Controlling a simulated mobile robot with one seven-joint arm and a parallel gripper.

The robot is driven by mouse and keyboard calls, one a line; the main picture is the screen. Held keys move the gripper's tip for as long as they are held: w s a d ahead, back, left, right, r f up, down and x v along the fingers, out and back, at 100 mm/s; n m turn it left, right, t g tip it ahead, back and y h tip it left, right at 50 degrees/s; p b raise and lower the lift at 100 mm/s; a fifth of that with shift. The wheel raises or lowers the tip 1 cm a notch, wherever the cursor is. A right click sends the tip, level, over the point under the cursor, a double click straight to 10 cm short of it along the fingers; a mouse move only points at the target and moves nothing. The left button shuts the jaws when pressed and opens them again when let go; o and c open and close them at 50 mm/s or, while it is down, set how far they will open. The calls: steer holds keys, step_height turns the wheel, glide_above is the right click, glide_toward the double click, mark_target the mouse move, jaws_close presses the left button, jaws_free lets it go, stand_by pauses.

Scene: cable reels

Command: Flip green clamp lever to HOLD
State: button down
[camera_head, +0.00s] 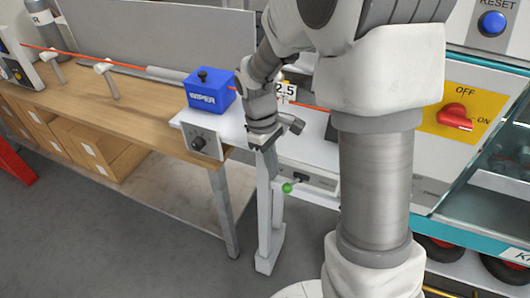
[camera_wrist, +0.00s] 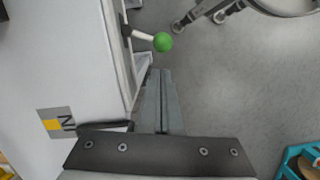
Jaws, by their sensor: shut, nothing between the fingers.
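The green clamp lever is a short pale rod with a green ball (camera_head: 288,187) on its end, low at the front of a white machine body. In the wrist view the green ball (camera_wrist: 163,42) stands out from the white body's edge, over the floor. My gripper (camera_wrist: 159,72) is shut and empty. Its fingertips lie just below the ball in that picture, apart from it as far as I can tell. In the head view my gripper (camera_head: 265,143) is above and left of the ball, and its fingertips are hard to make out. No HOLD marking is readable.
A blue WIPER box (camera_head: 208,92) stands at the wooden bench's end, with a knob box (camera_head: 200,139) below it. An orange cable (camera_head: 105,61) runs along the bench. A red OFF/ON switch (camera_head: 455,117) is at right. Open floor lies in front.

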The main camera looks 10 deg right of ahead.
mark_target(287, 185)
steer(key=shift+s+d+f, duration=0.55)
steer(key=shift+s+d, duration=0.1)
steer(key=shift+s, duration=0.05)
steer(key=shift+s+n+p, duration=0.35)
steer(key=shift+s+n, duration=0.2)
steer(key=shift+n, duration=0.45)
steer(key=n, duration=0.1)
steer(key=s+n+p, duration=0.1)
steer(key=shift+s+d+r+n+t+h, duration=0.15)
steer(key=shift+d+n+t+h, duration=0.15)
steer(key=shift+t, duration=0.1)
steer(key=shift+s+d+n+p, duration=0.2)
steer(key=shift+s+n+p, duration=0.15)
steer(key=shift+n, duration=0.25)
steer(key=shift+s+d+n+p, duration=0.2)
steer(key=shift+n+p, duration=0.15)
steer(key=shift+n, duration=0.25)
steer(key=shift+w+a, duration=0.1)
steer(key=shift+w, duration=0.1)
steer(key=shift+w, duration=0.7)
steer(key=shift+a, duration=0.1)
